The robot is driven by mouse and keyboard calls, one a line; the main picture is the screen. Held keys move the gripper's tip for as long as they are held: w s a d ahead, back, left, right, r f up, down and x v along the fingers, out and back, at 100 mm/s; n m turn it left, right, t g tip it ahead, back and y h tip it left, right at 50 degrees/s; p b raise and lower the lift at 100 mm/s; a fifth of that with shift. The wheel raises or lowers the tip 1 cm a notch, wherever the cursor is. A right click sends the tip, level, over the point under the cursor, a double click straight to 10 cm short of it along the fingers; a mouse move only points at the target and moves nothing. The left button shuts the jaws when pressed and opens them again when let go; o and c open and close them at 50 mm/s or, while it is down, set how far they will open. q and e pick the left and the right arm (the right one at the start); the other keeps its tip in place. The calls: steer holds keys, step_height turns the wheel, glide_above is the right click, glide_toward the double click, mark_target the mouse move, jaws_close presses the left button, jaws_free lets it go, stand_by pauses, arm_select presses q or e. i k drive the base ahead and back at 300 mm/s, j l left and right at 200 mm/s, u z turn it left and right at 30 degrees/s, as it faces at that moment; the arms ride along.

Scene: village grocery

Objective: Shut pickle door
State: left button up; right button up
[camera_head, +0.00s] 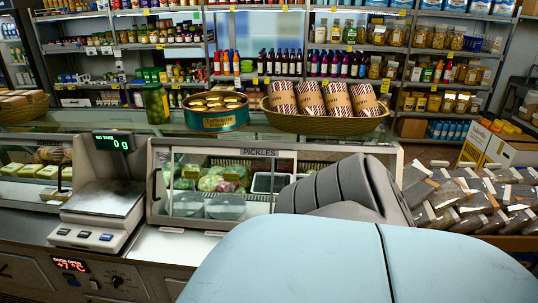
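The pickle case (160,217) has a silver frame with a "PICKLES" label (258,152) on its top rail. A black handle (156,190) is at its left end. Behind the front are pale green and purple vegetables and clear tubs (225,207). A red display (70,265) on the counter front appears to read "DOOR OPEN" and +1 °C. How far the door stands open is hard to tell. My grey arm link covers the right part of the case, and my pale blue body covers the front. Neither gripper is in view.
A scale (103,200) reading 0 g stands left of the case. On the glass top are a pickle jar (155,103), a round tin (215,122) and a wicker basket (320,125) of striped packets. Dark packets (465,200) are piled at right. Stocked shelves fill the back.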

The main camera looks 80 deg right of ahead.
mark_target(176, 148)
steer(key=z, duration=1.75)
